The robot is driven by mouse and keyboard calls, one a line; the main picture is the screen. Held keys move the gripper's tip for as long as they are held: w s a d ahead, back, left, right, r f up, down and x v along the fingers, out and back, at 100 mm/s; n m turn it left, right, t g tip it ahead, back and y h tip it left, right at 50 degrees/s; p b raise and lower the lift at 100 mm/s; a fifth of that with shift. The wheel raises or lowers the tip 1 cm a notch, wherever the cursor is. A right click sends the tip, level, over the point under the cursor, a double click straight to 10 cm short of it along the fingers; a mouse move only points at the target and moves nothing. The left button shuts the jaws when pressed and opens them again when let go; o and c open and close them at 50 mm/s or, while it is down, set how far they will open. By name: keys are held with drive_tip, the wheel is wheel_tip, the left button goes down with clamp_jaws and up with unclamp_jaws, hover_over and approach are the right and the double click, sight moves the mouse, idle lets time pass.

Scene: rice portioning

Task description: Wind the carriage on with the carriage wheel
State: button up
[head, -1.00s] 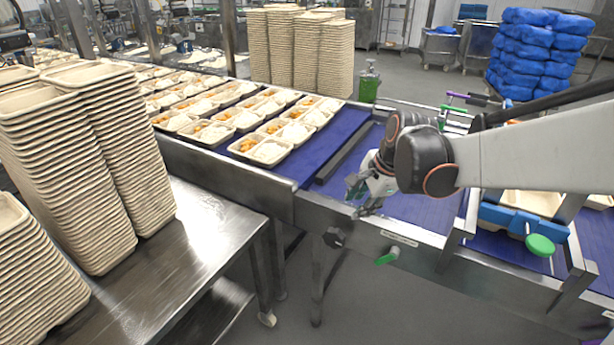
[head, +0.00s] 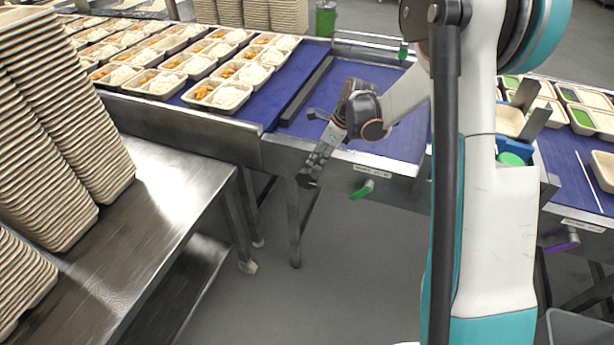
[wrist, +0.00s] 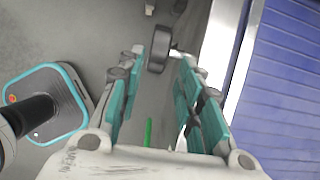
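The carriage wheel, a dark round knob (head: 307,181), sits on the front side of the conveyor frame, left of a green-handled lever (head: 363,189). My gripper (head: 315,165) reaches down over the front edge of the belt, with its fingers close to the wheel. In the wrist view my gripper (wrist: 161,64) is open, its teal-padded fingers well apart. The wheel (wrist: 158,50) shows between and just beyond the fingertips, nearer the left finger. A gap shows around it; I cannot tell contact. The blue carriage part (head: 519,172) at right is partly hidden by my arm.
A blue belt (head: 385,142) runs behind the steel front rail. Filled trays (head: 218,95) stand on the belt at left. A steel table (head: 165,200) with tall stacks of empty trays (head: 60,120) stands at front left. The floor below the wheel is clear.

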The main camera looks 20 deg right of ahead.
sight(309, 171)
drive_tip(key=b+x, duration=0.3)
drive_tip(key=x, duration=0.7)
drive_tip(key=shift+f, duration=0.3)
drive_tip(key=shift+c, duration=0.3)
drive_tip(key=c, duration=0.7)
